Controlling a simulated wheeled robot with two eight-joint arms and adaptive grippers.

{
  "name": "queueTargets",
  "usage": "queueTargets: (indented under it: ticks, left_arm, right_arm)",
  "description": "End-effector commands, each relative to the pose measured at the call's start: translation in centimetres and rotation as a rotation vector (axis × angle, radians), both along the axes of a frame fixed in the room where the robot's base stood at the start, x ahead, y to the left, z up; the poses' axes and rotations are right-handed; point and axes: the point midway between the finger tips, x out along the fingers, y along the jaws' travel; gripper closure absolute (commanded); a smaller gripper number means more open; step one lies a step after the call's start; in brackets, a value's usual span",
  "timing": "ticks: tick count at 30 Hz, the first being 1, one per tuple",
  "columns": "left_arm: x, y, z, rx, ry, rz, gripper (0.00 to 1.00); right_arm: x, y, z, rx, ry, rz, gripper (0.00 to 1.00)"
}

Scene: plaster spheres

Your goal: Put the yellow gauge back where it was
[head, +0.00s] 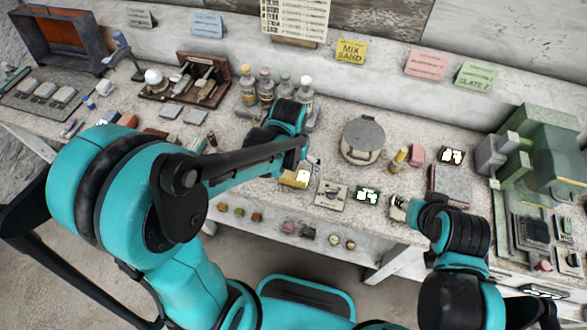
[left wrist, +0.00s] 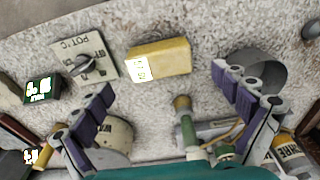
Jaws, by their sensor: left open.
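The yellow gauge (head: 292,180) is a small yellow block with a bright display, lying near the front edge of the workbench, left of a plate with a knob (head: 331,194). In the left wrist view the yellow gauge (left wrist: 172,57) lies flat on the speckled top, beyond my fingertips and apart from them. My left gripper (left wrist: 163,84) is open and empty, its purple-padded fingers spread wide. In the head view its arm largely hides it, just behind the gauge. My right gripper (head: 399,207) is low at the bench's front edge, and its jaws are too small to read.
A green gauge (head: 368,196) lies right of the knob plate. A round lidded pot (head: 362,139), a yellow-capped vial (head: 398,158) and another dark gauge (head: 451,155) stand farther back. Several bottles (head: 266,86) crowd behind my left wrist. Machinery (head: 540,150) fills the right end.

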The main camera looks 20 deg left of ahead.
Motion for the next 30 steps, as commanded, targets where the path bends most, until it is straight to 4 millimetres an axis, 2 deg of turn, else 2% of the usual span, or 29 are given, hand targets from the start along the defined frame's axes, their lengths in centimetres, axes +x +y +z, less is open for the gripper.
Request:
queueTargets:
  ticks: [1,6,14,17,24,30]
  left_arm:
    - [-0.2,0.0,1.6,0.0,0.0,0.0,0.02]
    - [-0.6,0.0,4.8,0.0,0.0,0.0,0.02]
    - [-1.1,0.2,7.1,-0.002,-0.015,0.002,0.02]
    - [-2.1,0.8,8.4,-0.007,-0.063,0.005,0.02]
    - [-6.1,3.0,12.1,-0.018,-0.281,0.022,0.02]
    - [-8.7,4.3,13.3,-0.014,-0.434,0.031,0.02]
  right_arm:
    - [0.0,0.0,0.9,0.0,0.0,0.0,0.6]
    - [0.0,0.0,1.9,0.0,0.0,0.0,0.6]
    - [0.0,0.0,2.4,0.0,0.0,0.0,0.6]
    - [0.0,0.0,2.4,0.0,0.0,0.0,0.6]
    - [0.0,0.0,2.4,0.0,0.0,0.0,0.6]
    - [0.0,0.0,2.4,0.0,0.0,0.0,0.6]
